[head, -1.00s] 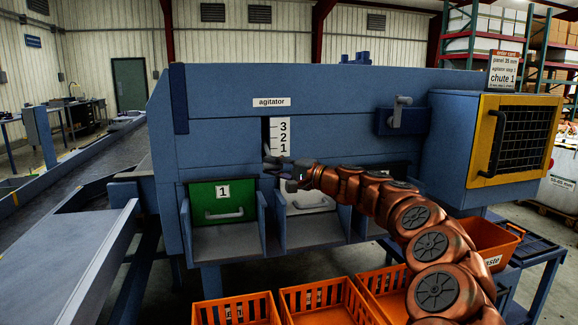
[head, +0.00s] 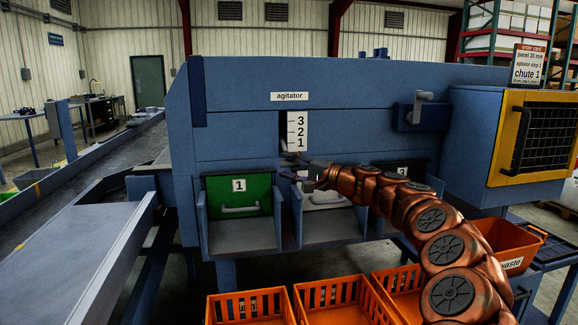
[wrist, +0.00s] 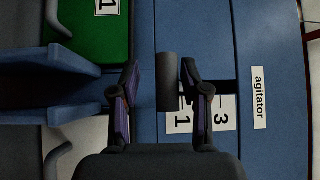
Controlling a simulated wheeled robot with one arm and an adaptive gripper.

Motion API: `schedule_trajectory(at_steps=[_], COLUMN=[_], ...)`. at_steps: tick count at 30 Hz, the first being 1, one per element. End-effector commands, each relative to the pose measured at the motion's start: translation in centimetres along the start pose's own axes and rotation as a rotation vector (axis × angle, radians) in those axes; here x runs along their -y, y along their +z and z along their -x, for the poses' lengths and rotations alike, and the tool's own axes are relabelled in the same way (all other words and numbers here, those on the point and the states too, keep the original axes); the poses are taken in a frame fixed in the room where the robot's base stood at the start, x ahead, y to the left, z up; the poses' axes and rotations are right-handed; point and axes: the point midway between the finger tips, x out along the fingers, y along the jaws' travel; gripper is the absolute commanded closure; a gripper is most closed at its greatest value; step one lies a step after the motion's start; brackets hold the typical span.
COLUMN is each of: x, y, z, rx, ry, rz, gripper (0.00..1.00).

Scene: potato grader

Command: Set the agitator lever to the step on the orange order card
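The agitator scale (head: 298,131) is a white strip marked 3, 2, 1 from top to bottom, beside a dark vertical slot under the agitator label (head: 290,96). The lever's dark grey cylindrical knob (wrist: 168,82) sticks out at the low end of the slot, about level with or just below the 1. My gripper (wrist: 160,84) is open, with one finger on each side of the knob; a gap shows on both sides. In the head view my gripper (head: 293,169) is at the slot's bottom and partly hides the knob. The order card (head: 528,65) reads chute 1; its step number is too small to read surely.
A green chute door (head: 238,194) marked 1 is below left of the slot. Divider walls between chutes stand just below my gripper. A grey crank (head: 420,108) and a yellow-framed guard (head: 533,138) are to the right. Orange crates (head: 246,307) stand below.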

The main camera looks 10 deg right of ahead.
Motion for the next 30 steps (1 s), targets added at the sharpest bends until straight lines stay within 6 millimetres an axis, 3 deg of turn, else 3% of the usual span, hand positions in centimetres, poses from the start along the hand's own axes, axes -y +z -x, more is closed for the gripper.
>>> schedule_trajectory(at_steps=[8,14,30], x=[0.2,0.5,0.2], y=[0.0,-0.1,-0.1], z=[0.1,1.6,10.5], rx=[-0.001,-0.003,-0.002], ry=[-0.003,-0.006,-0.004], rz=[0.001,0.001,0.0], gripper=[0.53,0.53,0.53])
